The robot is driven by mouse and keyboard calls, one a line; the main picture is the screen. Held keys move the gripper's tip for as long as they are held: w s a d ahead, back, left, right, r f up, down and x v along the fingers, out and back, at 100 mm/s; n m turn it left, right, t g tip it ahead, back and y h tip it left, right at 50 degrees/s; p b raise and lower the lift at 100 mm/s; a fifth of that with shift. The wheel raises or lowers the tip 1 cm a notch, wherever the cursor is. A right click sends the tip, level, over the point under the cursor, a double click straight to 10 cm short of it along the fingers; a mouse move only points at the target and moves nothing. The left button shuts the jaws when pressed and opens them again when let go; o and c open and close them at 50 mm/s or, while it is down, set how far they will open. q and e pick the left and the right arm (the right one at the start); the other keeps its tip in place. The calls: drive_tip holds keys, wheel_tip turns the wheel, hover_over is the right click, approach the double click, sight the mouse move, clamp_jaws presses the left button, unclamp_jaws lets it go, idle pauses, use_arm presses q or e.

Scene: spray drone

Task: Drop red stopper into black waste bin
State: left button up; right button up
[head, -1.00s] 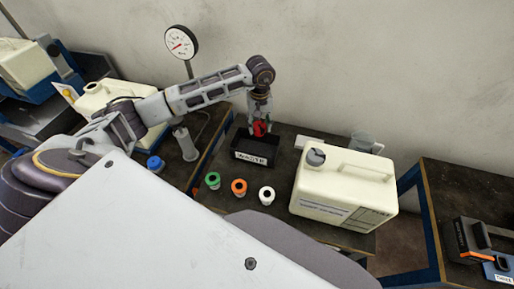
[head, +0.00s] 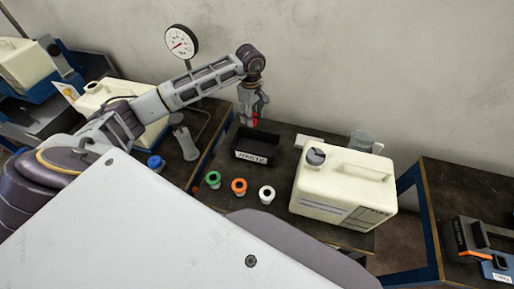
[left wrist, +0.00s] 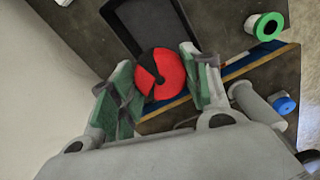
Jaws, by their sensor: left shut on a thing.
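The red stopper (head: 255,120) is held between the fingertips of my left gripper (head: 251,115). The left wrist view shows it as a red disc with a dark patch (left wrist: 168,70), with green-padded fingers on both sides. The black waste bin (head: 253,157), with a white "WASTE" label, stands open on the dark table. In the head view the stopper appears at the bin's back edge; its exact height above the bin is hard to tell. The bin's dark tray shape also shows in the left wrist view (left wrist: 128,36), beyond the stopper. My right gripper is not in view.
Green (head: 213,179), orange (head: 239,187) and white (head: 267,194) stoppers or spools stand in front of the bin. A cream canister (head: 345,190) stands to the right, with a clear jug (head: 366,143) behind. A gauge (head: 181,42) rises at the back left.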

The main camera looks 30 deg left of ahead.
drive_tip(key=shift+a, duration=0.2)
use_arm(q)
drive_tip(key=shift+f, duration=0.2)
drive_tip(key=shift+f+b, duration=1.15)
drive_tip(key=shift+f, duration=1.65)
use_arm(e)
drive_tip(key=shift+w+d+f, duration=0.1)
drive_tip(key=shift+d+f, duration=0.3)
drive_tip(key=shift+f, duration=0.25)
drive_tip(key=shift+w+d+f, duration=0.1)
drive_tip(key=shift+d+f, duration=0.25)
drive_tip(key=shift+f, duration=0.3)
